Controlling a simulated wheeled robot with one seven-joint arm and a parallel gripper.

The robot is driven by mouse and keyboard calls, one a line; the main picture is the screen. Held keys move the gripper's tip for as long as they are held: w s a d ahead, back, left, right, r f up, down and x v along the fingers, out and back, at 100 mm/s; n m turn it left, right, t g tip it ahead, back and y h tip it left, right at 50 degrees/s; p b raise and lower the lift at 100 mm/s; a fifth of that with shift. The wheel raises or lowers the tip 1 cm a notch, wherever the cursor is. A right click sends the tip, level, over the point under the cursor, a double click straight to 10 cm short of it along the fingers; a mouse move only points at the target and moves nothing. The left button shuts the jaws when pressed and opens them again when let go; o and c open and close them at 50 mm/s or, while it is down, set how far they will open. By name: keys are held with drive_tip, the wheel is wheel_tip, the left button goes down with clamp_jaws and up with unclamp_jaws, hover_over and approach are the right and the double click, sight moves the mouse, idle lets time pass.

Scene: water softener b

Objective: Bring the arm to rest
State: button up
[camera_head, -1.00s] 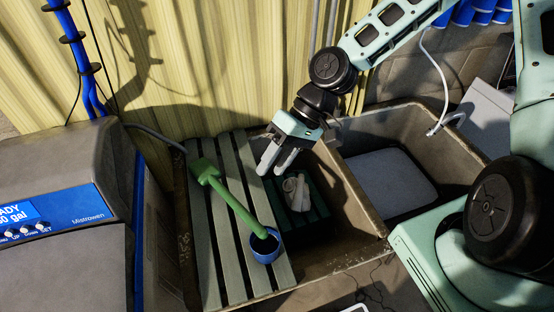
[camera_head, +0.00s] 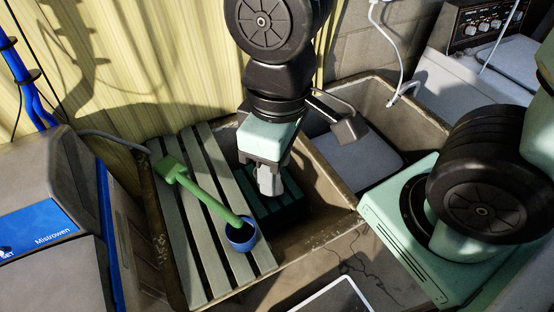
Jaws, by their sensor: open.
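My gripper (camera_head: 269,184) points down over the left basin of the sink, with its pale fingers above the dark green slatted crate (camera_head: 287,204). Its fingers are seen nearly edge-on, one mostly behind the other. Nothing shows held between them. My arm comes down from the top middle of the view, bent at a large black joint. The gripper covers part of the crate's inside.
A green scoop (camera_head: 200,191) leans across grey slats (camera_head: 210,235), its end in a blue cup (camera_head: 240,237). The double sink (camera_head: 345,190) has a pale panel in its right basin. The softener unit (camera_head: 60,240) stands left; a washing machine (camera_head: 455,90) stands back right.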

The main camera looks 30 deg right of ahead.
drive_tip(key=shift+s+r, duration=0.3)
drive_tip(key=shift+r, duration=0.05)
wheel_tip(320, 180, down, 3)
drive_tip(key=b, duration=0.3)
drive_tip(key=shift+f, duration=0.1)
idle(0.9)
